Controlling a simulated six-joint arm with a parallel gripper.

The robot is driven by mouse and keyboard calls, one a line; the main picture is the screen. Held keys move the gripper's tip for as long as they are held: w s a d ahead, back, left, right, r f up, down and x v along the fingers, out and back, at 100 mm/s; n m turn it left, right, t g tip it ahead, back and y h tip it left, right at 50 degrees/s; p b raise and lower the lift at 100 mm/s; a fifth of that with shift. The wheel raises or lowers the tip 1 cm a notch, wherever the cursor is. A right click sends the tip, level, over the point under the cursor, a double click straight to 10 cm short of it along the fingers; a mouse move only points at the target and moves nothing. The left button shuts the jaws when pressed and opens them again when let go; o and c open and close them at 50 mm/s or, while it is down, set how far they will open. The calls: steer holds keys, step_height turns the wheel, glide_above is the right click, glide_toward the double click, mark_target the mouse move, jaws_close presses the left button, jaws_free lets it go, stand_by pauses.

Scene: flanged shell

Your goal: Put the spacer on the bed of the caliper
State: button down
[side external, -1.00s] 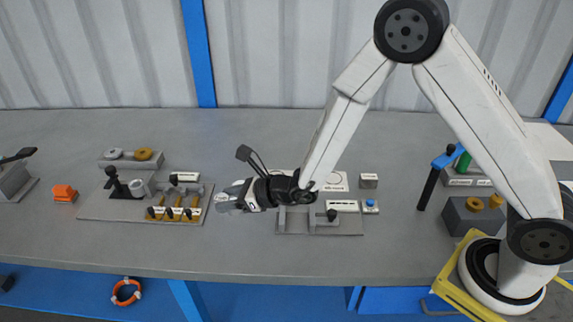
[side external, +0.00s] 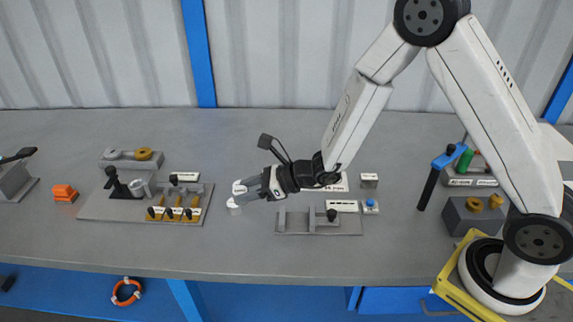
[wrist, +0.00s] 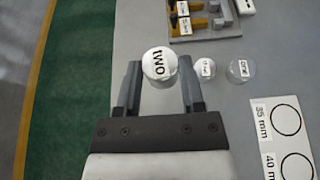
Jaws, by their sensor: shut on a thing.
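My gripper (side external: 243,190) is shut on a white round spacer marked "TWO" (wrist: 159,64), held between its fingertips. In the side view the held spacer (side external: 238,188) is above the bench. The caliper appears to be the grey fixture (side external: 290,231) with upright jaws and a black knob, to the right of and below my gripper. Its label is too small to read. The wrist view does not clearly show this fixture.
Two more white round pieces (wrist: 205,68) (wrist: 242,69) stand right of the held spacer in the wrist view. A card with circles marked 35 mm and 40 mm (wrist: 280,140) lies nearby. A grey board (side external: 110,212) with small fixtures is at left. The front bench strip is clear.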

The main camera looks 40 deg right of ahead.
steer(key=s+d+r+n+g+y, duration=0.15)
steer(key=s+d+n+g, duration=0.35)
steer(key=s, duration=0.5)
steer(key=s+d+r+n+g+y, duration=0.1)
steer(key=s+d+n+g+y, duration=0.15)
steer(key=s+d, duration=0.65)
glide_above(303, 219)
steer(key=s, duration=0.2)
steer(key=shift+g, duration=0.25)
steer(key=f, duration=0.8)
steer(key=shift+w, duration=0.25)
steer(key=shift+w+f, duration=0.5)
steer(key=shift+w+f, duration=0.2)
steer(key=shift+f, duration=1.65)
steer(key=shift+f, duration=0.1)
